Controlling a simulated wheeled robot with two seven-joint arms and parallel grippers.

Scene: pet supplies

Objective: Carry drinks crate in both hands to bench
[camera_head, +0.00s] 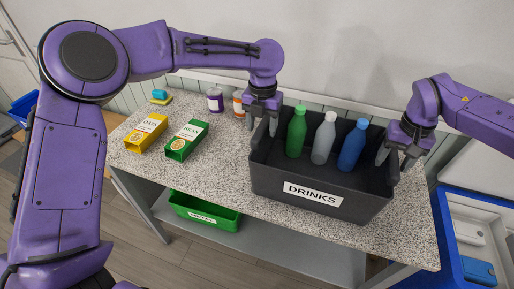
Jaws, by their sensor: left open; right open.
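The dark grey drinks crate (262,178) stands upright on a speckled worktop (225,180), with a white DRINKS label on its front. It holds a green bottle (296,133), a light grey bottle (324,139) and a blue bottle (352,147), all upright. My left gripper (263,127) is open at the crate's left end wall, fingers pointing down near its rim. My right gripper (396,160) is open at the right end wall, its fingers apparently either side of the rim. I cannot tell whether either gripper touches the crate.
A yellow box (146,133) and a green box (187,140) lie left of the crate. A purple-labelled tub (215,100), an orange-labelled tub (238,104) and a sponge (160,97) are behind. A green METAL bin (205,212) sits on the lower shelf. A blue-edged container (450,225) is right.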

